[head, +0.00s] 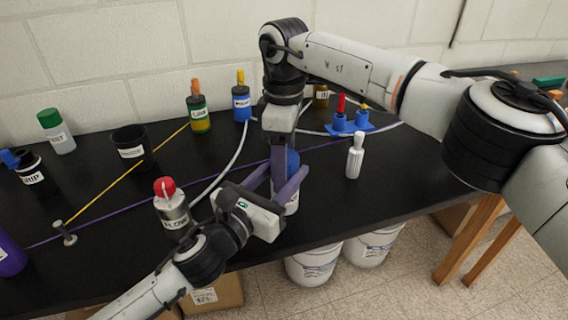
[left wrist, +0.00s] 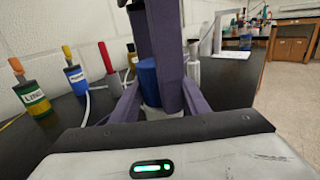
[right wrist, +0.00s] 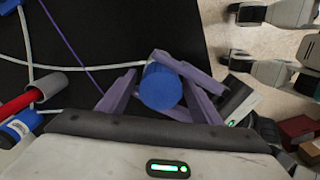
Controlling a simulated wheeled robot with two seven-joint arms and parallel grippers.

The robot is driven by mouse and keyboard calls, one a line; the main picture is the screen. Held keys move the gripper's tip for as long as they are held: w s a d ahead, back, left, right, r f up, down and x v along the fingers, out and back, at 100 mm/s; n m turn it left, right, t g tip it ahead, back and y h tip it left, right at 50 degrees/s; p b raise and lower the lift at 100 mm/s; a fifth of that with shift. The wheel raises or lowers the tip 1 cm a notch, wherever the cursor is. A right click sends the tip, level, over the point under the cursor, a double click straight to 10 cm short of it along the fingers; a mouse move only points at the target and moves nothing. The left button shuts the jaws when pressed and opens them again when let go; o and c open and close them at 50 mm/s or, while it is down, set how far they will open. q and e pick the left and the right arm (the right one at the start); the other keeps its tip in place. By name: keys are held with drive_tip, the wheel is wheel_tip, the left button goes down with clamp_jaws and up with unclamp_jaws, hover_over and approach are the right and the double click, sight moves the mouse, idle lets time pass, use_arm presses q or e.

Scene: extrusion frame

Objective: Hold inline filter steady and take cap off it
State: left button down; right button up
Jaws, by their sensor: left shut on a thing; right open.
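The inline filter (head: 291,204) has a white body and a blue cap (head: 292,160) on top. It stands upright near the table's front edge. My left gripper (head: 287,190) is shut on the white body, with a purple finger on each side; the body (left wrist: 154,112) also shows between them in the left wrist view. My right gripper (right wrist: 160,98) comes from above, open, with its fingers on either side of the blue cap (right wrist: 160,88). A gap shows between the cap and the left finger there. My fingers hide part of the filter.
A white ribbed bottle (head: 355,156) stands just right of the filter. A steel canister with a red top (head: 172,203) stands to the left. A blue holder (head: 349,124) and labelled bottles stand behind. A white tube (head: 222,170) and purple cord (head: 130,225) cross the black table.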

use_arm(q)
drive_tip(key=shift+f, duration=0.1)
use_arm(e)
wheel_tip(320, 180, up, 5)
drive_tip(key=shift+f, duration=0.2)
use_arm(q)
drive_tip(key=c, duration=0.9)
unclamp_jaws()
drive_tip(key=shift+c, duration=0.2)
use_arm(e)
drive_tip(key=shift+f, duration=0.1)
use_arm(q)
drive_tip(key=shift+a, duration=0.1)
